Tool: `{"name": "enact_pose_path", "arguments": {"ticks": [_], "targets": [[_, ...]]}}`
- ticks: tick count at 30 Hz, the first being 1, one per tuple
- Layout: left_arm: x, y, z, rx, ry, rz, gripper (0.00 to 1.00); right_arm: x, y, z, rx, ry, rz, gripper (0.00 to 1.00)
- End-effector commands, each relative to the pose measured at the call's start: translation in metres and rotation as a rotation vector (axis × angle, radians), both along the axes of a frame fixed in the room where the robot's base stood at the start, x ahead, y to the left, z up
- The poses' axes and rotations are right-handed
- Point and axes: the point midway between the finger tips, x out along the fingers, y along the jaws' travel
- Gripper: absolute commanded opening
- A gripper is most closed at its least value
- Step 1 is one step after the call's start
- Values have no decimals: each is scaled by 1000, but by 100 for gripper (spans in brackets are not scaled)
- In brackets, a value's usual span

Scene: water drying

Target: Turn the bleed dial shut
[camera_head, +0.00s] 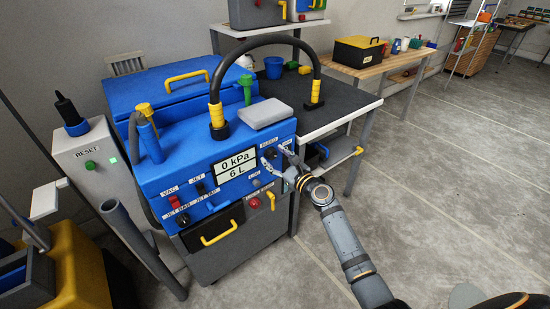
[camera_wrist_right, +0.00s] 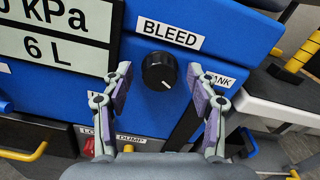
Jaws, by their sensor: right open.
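The bleed dial (camera_wrist_right: 159,71) is a black round knob on the blue machine panel, under a white BLEED label (camera_wrist_right: 168,33). A small pale mark shows low on its face. My right gripper (camera_wrist_right: 159,80) is open, with one finger on each side of the dial in the wrist view and a gap on both sides. My left gripper is not in view.
The display (camera_head: 236,164) reads 0 kPa and 6 L, just left of the gripper. A red knob (camera_head: 255,203) and a yellow lever (camera_head: 271,200) sit below. A black hose (camera_head: 265,42) arches above. Open floor (camera_head: 440,200) lies to the right.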

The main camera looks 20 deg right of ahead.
Motion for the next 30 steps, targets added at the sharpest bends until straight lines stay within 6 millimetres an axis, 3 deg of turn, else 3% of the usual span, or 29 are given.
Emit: {"name": "enact_pose_path", "arguments": {"ticks": [8, 21, 30], "targets": [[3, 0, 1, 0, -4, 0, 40, 3, 1, 0, -1, 0, 0, 59], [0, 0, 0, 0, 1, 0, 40, 2, 1, 0, 0, 0, 0, 5], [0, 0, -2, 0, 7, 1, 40, 2, 1, -1, -44, -16, 0, 5]]}}
